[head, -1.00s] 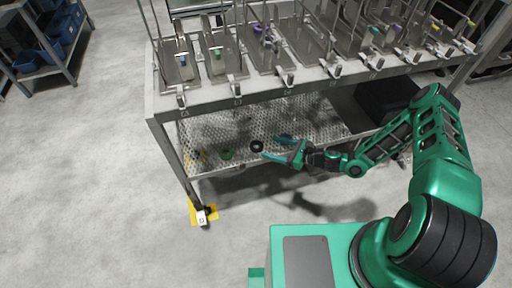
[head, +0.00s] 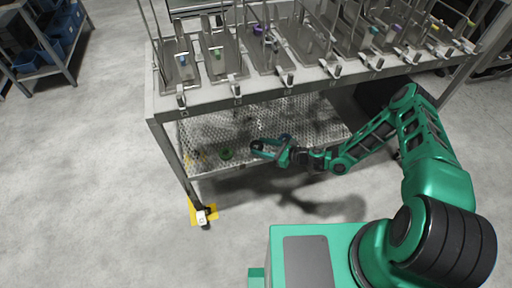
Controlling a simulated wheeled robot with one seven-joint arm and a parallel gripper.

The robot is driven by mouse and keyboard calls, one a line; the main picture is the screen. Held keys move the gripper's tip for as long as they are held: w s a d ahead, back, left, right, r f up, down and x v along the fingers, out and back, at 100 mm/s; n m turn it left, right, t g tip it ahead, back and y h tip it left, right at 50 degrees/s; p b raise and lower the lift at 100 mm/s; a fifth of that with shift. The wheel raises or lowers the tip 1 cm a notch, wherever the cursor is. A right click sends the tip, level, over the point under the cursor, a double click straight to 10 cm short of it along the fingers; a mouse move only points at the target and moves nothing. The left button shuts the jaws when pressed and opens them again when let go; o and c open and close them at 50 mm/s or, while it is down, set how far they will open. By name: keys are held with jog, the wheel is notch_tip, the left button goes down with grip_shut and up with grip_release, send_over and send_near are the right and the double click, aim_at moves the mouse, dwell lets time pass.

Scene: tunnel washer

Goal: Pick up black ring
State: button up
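The black ring (head: 257,145) lies on the perforated lower shelf (head: 205,133) of the metal table, near its front edge. My gripper (head: 262,149) has its teal fingertips at the ring and partly covers it. The fingers are small here, so I cannot tell whether they are closed on the ring or still apart around it. The ring looks to be at shelf level.
A green ring (head: 227,154) lies on the shelf to the left of my gripper, and a blue ring (head: 284,137) lies just behind it. The tabletop edge (head: 240,99) with its row of trays overhangs the shelf. A table leg (head: 179,160) stands at left.

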aim_at(262, 147)
jog(key=shift+r, duration=0.1)
jog(key=shift+r, duration=0.6)
notch_tip(262, 147, up, 3)
jog(key=shift+d+f, duration=0.1)
jog(key=shift+f, duration=0.05)
jog(key=s+a+r, duration=0.3)
jog(key=s+r, duration=0.4)
jog(key=s, duration=0.4)
jog(key=shift+s, duration=0.15)
jog(key=w+d+r+m+t+h, duration=0.2)
jog(key=w+d+r, duration=0.2)
jog(key=d, duration=0.5)
jog(key=w+d+r+m+t+h, duration=0.2)
jog(key=w+d+r, duration=0.3)
jog(key=d, duration=0.5)
jog(key=w+d+r+m+t+h, duration=0.1)
jog(key=w+d+r+m, duration=0.1)
jog(key=w+d+r, duration=0.3)
jog(key=d+r, duration=0.3)
jog(key=d, duration=0.2)
jog(key=shift+r+t+h, duration=0.3)
jog(key=shift+t+h, duration=0.1)
